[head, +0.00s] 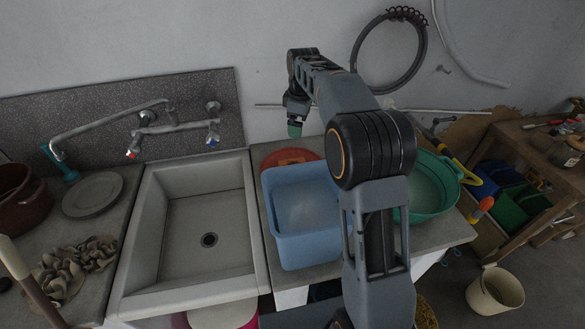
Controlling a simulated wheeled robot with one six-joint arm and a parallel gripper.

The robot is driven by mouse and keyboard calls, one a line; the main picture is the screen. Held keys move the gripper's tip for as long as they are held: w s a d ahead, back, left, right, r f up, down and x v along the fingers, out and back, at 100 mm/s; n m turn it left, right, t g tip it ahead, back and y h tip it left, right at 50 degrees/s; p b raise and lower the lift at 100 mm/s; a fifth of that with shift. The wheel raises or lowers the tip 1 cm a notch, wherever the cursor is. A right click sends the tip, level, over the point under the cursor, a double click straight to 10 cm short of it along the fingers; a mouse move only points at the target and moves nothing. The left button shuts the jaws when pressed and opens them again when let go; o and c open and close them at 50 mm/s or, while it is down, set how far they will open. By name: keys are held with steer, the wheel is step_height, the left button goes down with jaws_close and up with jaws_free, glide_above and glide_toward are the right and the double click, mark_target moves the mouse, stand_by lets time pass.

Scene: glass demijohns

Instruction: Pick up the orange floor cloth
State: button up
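I cannot pick out an orange floor cloth with certainty. A flat orange-red thing (288,157) lies on the counter behind the blue tub and is partly hidden by it; it looks more like a round dish than cloth. A crumpled beige-brown cloth-like heap (76,268) lies on the left counter. An ochre, rough-looking thing (427,312) shows low at the bottom, partly hidden by my arm. My gripper (295,122) hangs above the counter's back edge, near the wall, above the orange-red thing. Its fingers are small and dark, and their gap is not clear.
The blue tub (302,222) and green basin (433,190) stand on the right counter. An empty sink (205,205) with a wall tap (170,127) is left of them. A plate (93,194) and dark red pot (22,198) stand further left. A cream bucket (495,291) is on the floor.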

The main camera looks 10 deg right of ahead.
steer(key=w+f+n+g, duration=0.1)
steer(key=w+f+n, duration=0.4)
steer(key=w+f, duration=0.45)
glide_above(291, 164)
steer(key=shift+n+g, duration=0.3)
steer(key=f, duration=1)
steer(key=shift+d+f, duration=0.25)
steer(key=shift+d, duration=0.05)
steer(key=shift+s+a+f+b, duration=0.15)
steer(key=shift+f+b, duration=0.45)
steer(key=shift+f, duration=1)
steer(key=shift+w+a+f+b, duration=0.1)
steer(key=shift+f+b, duration=0.45)
steer(key=shift+f, duration=1)
steer(key=shift+c, duration=0.4)
steer(key=shift+r, duration=0.1)
steer(key=c, duration=0.8)
steer(key=shift+o, duration=0.2)
